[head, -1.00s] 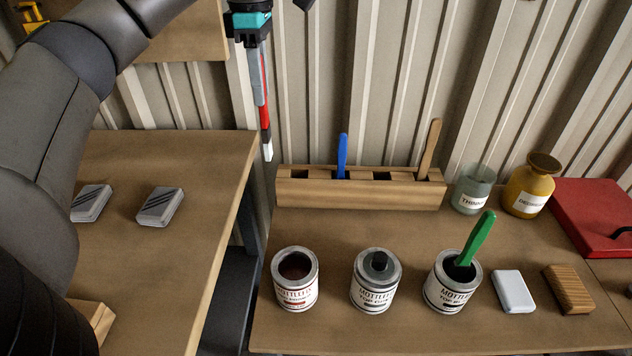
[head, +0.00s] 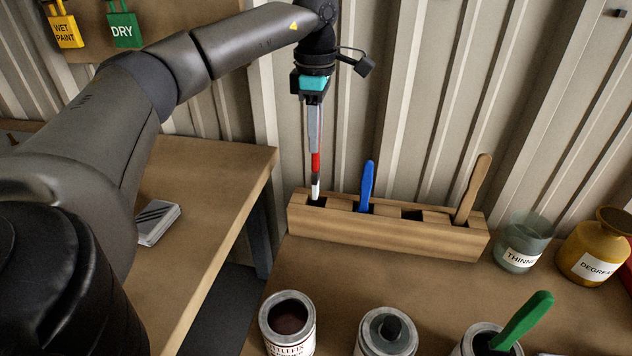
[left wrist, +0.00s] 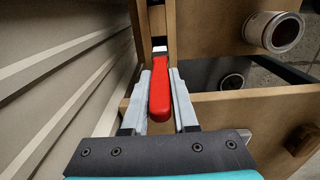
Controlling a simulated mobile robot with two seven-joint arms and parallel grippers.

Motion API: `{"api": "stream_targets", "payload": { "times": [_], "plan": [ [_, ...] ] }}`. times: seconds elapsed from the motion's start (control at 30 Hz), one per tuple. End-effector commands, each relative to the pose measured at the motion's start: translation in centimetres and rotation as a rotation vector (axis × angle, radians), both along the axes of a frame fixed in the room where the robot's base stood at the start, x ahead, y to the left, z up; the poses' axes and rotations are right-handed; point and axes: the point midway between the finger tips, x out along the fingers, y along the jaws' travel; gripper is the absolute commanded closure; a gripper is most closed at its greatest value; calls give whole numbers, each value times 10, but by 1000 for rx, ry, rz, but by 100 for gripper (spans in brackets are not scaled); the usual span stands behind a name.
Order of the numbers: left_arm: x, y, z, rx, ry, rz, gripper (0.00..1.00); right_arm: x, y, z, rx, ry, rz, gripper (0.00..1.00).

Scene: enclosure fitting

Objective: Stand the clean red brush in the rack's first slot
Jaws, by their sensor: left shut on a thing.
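The red brush (head: 315,162) hangs upright from my left gripper (head: 314,146), which is shut on its handle. Its white lower end is at the mouth of the leftmost slot of the wooden rack (head: 420,236); I cannot tell how far inside it is. In the left wrist view the red handle (left wrist: 160,98) lies between the two fingers of my left gripper (left wrist: 160,80). The rack also holds a blue brush (head: 367,185) and a wooden-handled brush (head: 473,188). The slot between these two looks empty. My right gripper is not in view.
A corrugated wall (head: 420,90) rises close behind the rack. In front stand a red-brown paint can (head: 288,325), another can (head: 388,335) and a can with a green brush (head: 525,318). A thinner jar (head: 522,245) and a yellow bottle (head: 590,255) are to the right.

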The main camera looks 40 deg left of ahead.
Motion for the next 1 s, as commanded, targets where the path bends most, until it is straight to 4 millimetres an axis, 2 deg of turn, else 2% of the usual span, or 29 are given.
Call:
{"api": "stream_targets", "payload": {
  "times": [0.1, 0.3, 0.57, 0.8, 1.0],
  "plan": [
    [-1, 0, -24, 0, 4, 0, 100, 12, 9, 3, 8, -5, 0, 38],
    [-1, 0, -51, 0, 2, 0, 100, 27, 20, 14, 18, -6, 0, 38],
    [0, 0, -65, 0, 1, 0, 100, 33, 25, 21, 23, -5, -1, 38],
    [-1, 0, -90, 0, 2, 0, 100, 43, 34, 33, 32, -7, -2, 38],
    [0, 0, -97, 0, 0, 0, 100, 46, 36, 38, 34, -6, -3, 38]
  ]
}}
